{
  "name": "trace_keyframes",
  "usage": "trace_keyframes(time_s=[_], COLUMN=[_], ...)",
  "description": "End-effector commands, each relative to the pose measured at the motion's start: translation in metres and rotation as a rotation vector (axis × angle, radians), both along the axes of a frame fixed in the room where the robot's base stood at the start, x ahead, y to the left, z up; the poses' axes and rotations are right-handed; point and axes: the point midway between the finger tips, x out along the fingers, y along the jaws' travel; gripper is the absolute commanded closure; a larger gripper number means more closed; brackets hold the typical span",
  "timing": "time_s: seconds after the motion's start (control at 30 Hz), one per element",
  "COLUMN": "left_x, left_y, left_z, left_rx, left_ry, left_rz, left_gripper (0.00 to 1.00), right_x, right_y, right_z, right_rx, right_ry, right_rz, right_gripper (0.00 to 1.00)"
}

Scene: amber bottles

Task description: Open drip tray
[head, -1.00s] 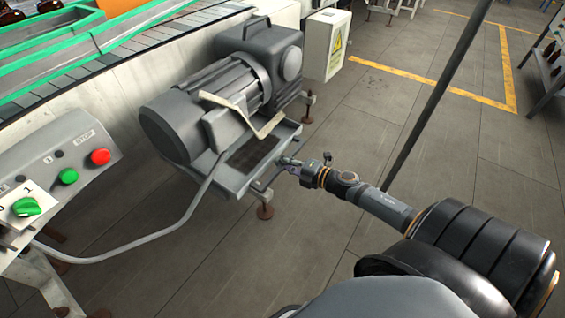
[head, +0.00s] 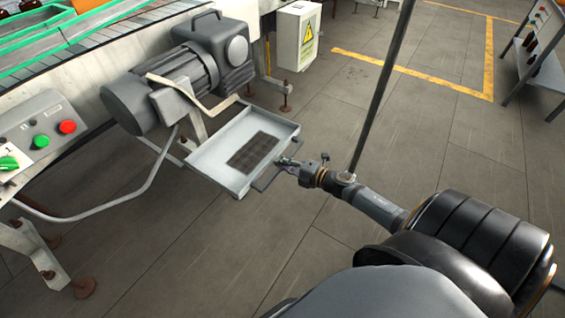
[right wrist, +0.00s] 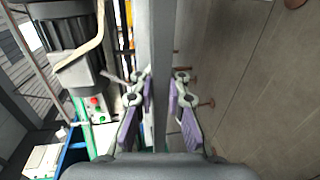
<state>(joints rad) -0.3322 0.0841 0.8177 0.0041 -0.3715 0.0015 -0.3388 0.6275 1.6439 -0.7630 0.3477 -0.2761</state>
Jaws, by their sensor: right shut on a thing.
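The drip tray (head: 210,157) is a shallow grey pan with a dark grate on its floor. In the head view it sticks far out from under the grey motor (head: 165,85), and its inside shows. A bar handle (head: 266,180) runs along its front edge. My right gripper (head: 283,164) is at this handle and shut on it. In the right wrist view the grey bar (right wrist: 160,70) runs between the two purple-padded fingers of the right gripper (right wrist: 160,105). My left gripper is not in view.
A control panel (head: 40,130) with green and red buttons stands at the left, beside the conveyor (head: 95,60). A white box with a warning sign (head: 299,36) is behind the motor. A dark pole (head: 385,85) rises near my right arm. The floor right of the tray is clear.

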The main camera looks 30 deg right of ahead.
Motion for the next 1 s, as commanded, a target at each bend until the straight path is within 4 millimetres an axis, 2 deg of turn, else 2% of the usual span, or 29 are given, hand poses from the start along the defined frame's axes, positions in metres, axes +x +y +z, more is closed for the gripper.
trace_keyframes(time_s=[0.33, 0.37, 0.53, 0.87, 1.0], left_x=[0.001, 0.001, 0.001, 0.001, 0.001], left_y=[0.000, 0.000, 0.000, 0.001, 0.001], left_z=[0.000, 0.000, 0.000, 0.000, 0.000], left_rx=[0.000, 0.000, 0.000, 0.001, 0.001], left_ry=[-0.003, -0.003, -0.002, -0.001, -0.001], left_rz=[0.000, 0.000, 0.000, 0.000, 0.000], left_gripper=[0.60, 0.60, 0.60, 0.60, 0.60], right_x=[0.001, 0.001, 0.001, -0.001, -0.010], right_y=[0.000, 0.000, 0.000, 0.000, -0.004], right_z=[0.002, 0.002, 0.002, 0.001, 0.002], right_rx=[0.000, 0.000, 0.000, -0.001, -0.002], right_ry=[-0.003, -0.003, -0.003, -0.002, -0.001], right_rz=[0.001, 0.001, 0.000, 0.000, 0.001], right_gripper=[1.00, 0.88, 0.65, 0.64, 0.64])
